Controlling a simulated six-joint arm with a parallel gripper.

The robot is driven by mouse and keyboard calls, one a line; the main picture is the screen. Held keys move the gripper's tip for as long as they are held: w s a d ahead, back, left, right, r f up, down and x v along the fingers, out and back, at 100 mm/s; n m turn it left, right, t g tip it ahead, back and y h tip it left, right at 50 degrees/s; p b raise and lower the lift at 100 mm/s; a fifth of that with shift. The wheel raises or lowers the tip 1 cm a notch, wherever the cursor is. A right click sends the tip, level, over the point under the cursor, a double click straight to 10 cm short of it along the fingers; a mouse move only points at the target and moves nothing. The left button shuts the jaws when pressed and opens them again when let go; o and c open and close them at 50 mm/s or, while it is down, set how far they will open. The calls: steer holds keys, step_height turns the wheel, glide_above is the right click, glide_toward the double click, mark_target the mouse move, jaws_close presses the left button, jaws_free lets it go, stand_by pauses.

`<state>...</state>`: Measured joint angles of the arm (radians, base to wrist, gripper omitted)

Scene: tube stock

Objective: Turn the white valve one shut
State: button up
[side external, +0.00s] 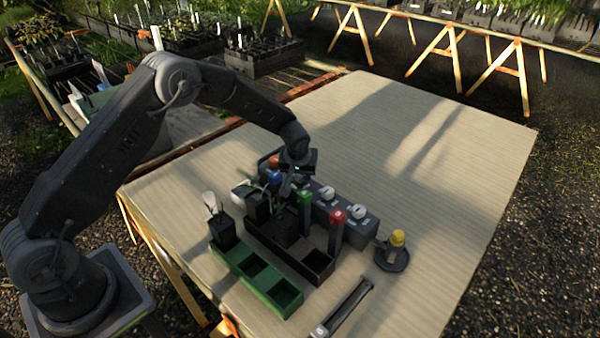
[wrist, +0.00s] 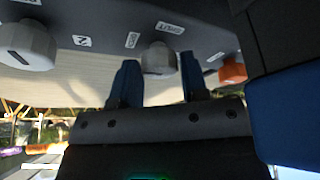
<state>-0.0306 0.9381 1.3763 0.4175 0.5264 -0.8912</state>
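A grey valve box (side external: 345,219) stands on the table. Two white knobs (side external: 327,192) (side external: 358,212) show on its top, and an orange knob (side external: 273,160) is at its far end. My gripper (side external: 297,181) is over the far part of the box and hides what is below it. In the wrist view, my blue fingers (wrist: 158,84) are apart, with a white knob (wrist: 158,58) between them in the picture and gaps on both sides. Another white knob (wrist: 28,42) is to the left and the orange knob (wrist: 232,72) to the right. I cannot tell which is valve one.
A yellow-topped item (side external: 397,238) stands in a dark round dish. The table's far right is clear.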

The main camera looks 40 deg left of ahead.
steer(key=c, duration=0.5)
steer(key=shift+m+h, duration=0.3)
steer(key=shift+m, duration=0.5)
steer(key=o, duration=0.9)
steer(key=shift+r, duration=0.1)
steer(key=v, duration=1.3)
steer(key=shift+s+r, duration=0.25)
steer(key=shift+s, duration=0.05)
